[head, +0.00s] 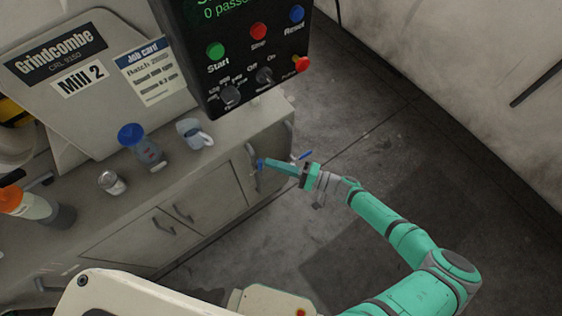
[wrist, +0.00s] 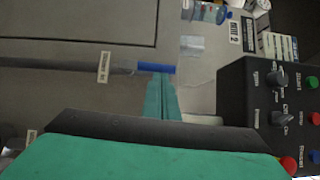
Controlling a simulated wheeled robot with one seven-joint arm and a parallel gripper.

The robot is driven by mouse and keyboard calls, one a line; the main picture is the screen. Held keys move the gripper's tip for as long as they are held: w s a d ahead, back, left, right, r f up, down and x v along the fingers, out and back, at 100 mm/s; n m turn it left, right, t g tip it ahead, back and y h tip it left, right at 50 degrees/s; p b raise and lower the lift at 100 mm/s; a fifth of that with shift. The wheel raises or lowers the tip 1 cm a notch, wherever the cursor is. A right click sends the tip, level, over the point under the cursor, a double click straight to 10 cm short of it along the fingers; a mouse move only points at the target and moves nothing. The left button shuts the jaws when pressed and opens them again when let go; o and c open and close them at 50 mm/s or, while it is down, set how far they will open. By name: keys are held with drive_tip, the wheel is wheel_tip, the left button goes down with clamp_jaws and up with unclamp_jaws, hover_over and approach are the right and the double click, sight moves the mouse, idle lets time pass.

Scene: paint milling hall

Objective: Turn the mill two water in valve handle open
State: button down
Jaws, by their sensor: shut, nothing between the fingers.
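My gripper (head: 268,164) is shut and empty, reaching past the right end of the grey cabinet. In the wrist view the same blue handle (wrist: 156,68) lies just beyond the tips of my shut gripper (wrist: 158,79), roughly in line with a grey pipe (wrist: 65,64). Whether the fingers touch it I cannot tell. A small white label (wrist: 104,67) hangs on the pipe; its print is too small to read surely. The Mill 2 plate (head: 83,79) is on the machine at upper left.
A blue-capped jar (head: 146,150), a white mug (head: 193,134) and a small tin (head: 112,181) stand on the bench. The floor (head: 385,110) to the right is clear.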

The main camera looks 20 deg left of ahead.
drive_tip(key=shift+s+a+r, duration=0.2)
drive_tip(key=shift+s+a, duration=0.3)
drive_tip(key=shift+s, duration=0.05)
drive_tip(key=shift+w, duration=0.1)
drive_tip(key=w+d, duration=0.2)
drive_tip(key=d, duration=1.1)
drive_tip(key=shift+d, duration=0.25)
drive_tip(key=shift+d+f, duration=0.1)
drive_tip(key=shift+d, duration=0.05)
